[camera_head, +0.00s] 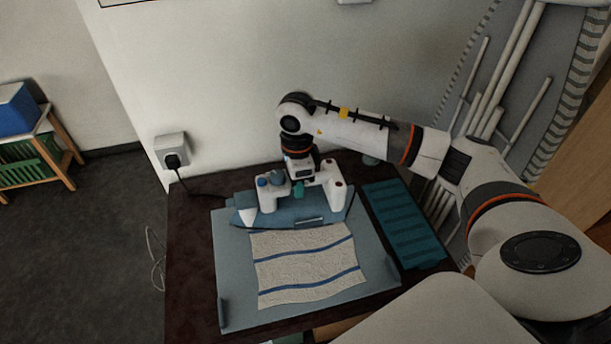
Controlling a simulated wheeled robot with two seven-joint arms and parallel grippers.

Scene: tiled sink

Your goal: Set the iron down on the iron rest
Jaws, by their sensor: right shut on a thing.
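The iron (290,215), blue with a pale tip at its left end, is on or just above the back part of the light blue ironing pad. I cannot tell whether its sole touches the pad. My right gripper (299,190) comes down from above and is shut on the iron's handle, hiding much of its upper part. The iron rest (403,222), a teal ribbed panel, lies to the right of the pad, apart from the iron, with nothing on it. My left gripper is out of view.
A white cloth with blue stripes (305,268) lies on the ironing pad (235,285), in front of the iron. The dark table (190,260) stands against the wall. A cord runs from the wall socket (171,148). Pale pipes (500,85) rise behind my right arm.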

